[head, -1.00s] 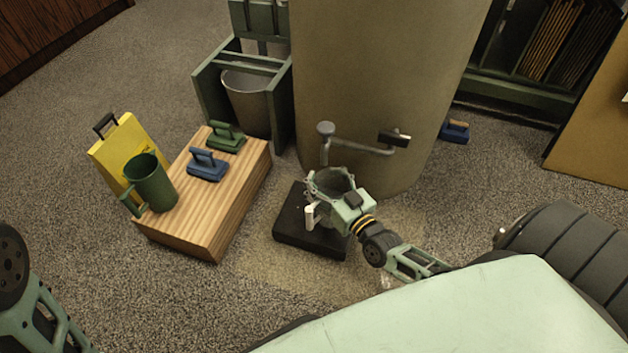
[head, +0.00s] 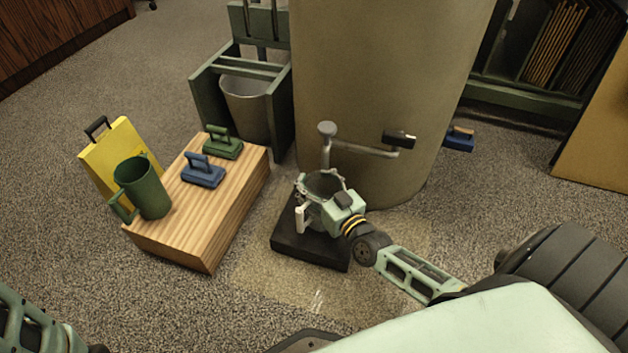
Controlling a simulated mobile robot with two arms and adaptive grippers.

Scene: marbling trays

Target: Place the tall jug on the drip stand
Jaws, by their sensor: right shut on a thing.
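A jug with a white handle (head: 302,219) is held in my right gripper (head: 326,201), which is shut around its body. The gripper covers much of the jug, and its dark open mouth faces up. The jug is upright over the black block-like drip stand (head: 300,247), below the tap. I cannot tell whether its base touches the stand. A green jug (head: 149,190) stands on the wooden box at left, apart from the grippers. My left gripper is out of view; only part of that arm shows at bottom left.
The tap (head: 362,149) juts from the large tan cylinder (head: 380,80) close behind the held jug. The wooden box (head: 215,225) carries blue (head: 203,171) and green (head: 223,143) handled blocks. A yellow board (head: 98,160) stands behind the green jug. A grey bucket (head: 247,105) sits in a green frame.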

